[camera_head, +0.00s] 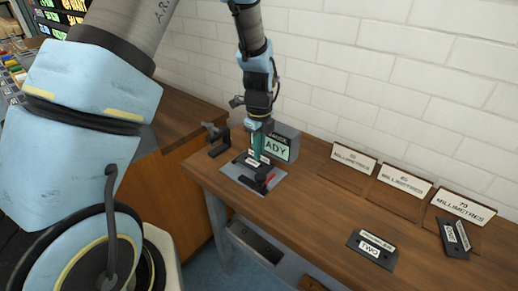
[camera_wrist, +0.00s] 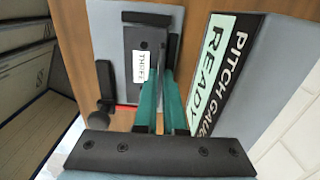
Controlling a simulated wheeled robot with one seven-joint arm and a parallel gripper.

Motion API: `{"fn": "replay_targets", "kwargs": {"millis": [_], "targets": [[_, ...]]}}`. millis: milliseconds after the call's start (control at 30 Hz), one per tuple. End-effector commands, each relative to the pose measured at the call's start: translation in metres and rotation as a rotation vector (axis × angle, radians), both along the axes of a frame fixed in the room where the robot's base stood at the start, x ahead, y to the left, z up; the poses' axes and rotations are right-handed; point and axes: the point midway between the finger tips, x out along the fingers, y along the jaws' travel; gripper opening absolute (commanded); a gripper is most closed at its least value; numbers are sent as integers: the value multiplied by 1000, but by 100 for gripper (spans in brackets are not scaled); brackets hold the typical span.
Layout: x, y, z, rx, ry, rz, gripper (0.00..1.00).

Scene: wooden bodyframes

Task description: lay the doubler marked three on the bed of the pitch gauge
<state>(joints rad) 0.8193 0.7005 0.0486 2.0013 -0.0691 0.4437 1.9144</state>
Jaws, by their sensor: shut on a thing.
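The doubler marked three (camera_wrist: 131,42) is a dark plate with a white label. My gripper (camera_wrist: 165,85) has teal fingers shut on it. In the head view my gripper (camera_head: 257,155) points down over the pitch gauge, and the fingers hide part of the plate. The gauge's grey bed (camera_head: 280,178) lies on the bench, with dark blocks and a red part on it. The plate is over the bed; I cannot tell whether it touches. The gauge's display box (camera_head: 279,148) stands behind and reads READY, as also in the wrist view (camera_wrist: 212,70).
A doubler marked two (camera_head: 372,251) lies on the bench (camera_head: 320,215) to the right. Another dark doubler (camera_head: 453,238) lies further right. Three signs reading millimetres (camera_head: 403,181) stand along the white brick wall. A black fixture (camera_head: 217,138) stands left of the gauge.

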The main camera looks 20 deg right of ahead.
Motion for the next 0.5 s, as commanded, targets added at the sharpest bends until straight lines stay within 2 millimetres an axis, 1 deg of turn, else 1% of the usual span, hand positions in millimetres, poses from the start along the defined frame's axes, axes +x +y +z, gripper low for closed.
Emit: {"fn": "replay_targets", "kwargs": {"millis": [267, 500], "targets": [[1, 0, -2, -2, -2, 0, 0], [1, 0, -9, -1, -2, 1, 0]]}}
